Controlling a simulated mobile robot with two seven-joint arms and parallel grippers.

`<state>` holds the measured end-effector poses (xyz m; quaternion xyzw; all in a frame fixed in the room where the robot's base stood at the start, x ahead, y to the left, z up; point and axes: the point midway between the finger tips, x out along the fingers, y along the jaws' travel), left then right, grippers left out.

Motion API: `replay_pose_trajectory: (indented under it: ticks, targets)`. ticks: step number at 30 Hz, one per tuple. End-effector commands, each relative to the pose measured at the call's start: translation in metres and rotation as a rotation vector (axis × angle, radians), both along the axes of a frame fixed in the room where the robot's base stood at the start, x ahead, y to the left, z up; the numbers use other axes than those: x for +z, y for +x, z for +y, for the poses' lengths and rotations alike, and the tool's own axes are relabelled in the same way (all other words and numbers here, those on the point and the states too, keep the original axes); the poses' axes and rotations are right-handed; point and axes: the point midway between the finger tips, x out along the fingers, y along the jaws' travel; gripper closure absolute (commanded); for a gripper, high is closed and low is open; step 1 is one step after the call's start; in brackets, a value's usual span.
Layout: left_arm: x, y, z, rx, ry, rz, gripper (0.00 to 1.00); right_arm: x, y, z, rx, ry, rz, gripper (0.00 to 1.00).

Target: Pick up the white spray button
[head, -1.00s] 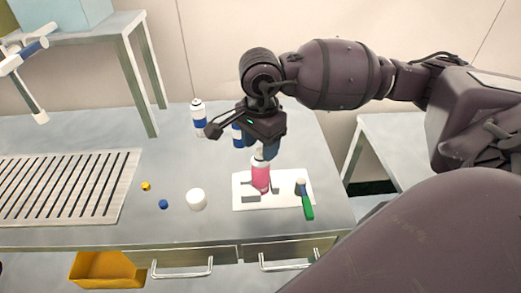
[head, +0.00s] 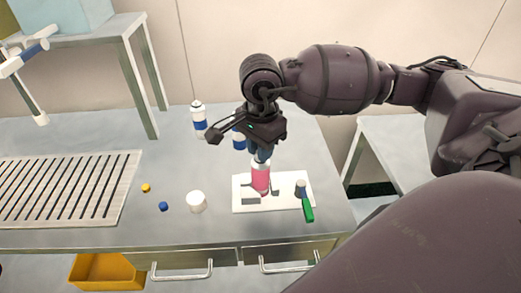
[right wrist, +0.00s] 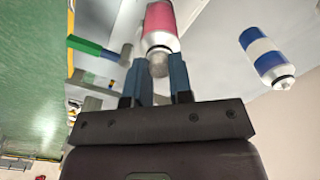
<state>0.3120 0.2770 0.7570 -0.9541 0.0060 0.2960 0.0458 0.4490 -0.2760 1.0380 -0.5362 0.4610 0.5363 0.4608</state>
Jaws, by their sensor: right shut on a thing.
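My right gripper (head: 262,156) points down over the pink can (head: 260,178), which stands upright on a white plate (head: 285,203). In the right wrist view its two blue fingers (right wrist: 161,76) are closed around a small grey-white piece (right wrist: 158,66) at the can's top. I cannot tell whether this piece is the white spray button or part of the can's top, or whether it is clear of the can. A larger white round piece (head: 196,201) stands on the table left of the plate. My left gripper is not in view.
A yellow button (head: 146,188) and a blue button (head: 163,206) lie on the table near a slatted panel (head: 65,187). A green-handled tool (head: 307,208) rests at the plate's right. A blue-and-white can (head: 198,118) stands behind; another (head: 238,138) is partly hidden by my gripper.

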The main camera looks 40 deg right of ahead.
Motion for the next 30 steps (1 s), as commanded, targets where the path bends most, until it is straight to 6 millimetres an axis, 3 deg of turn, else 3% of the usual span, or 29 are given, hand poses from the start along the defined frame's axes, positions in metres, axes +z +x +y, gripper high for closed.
replay_pose_trajectory:
  ticks: [8,21,30]
  targets:
    - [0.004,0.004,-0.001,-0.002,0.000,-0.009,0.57,0.026,0.001,0.000,0.001,0.000,-0.004,1.00]
    - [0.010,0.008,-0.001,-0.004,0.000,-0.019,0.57,0.135,0.001,0.000,0.000,0.000,-0.006,1.00]
    - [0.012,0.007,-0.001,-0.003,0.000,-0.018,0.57,0.186,0.001,0.000,-0.002,0.000,-0.003,1.00]
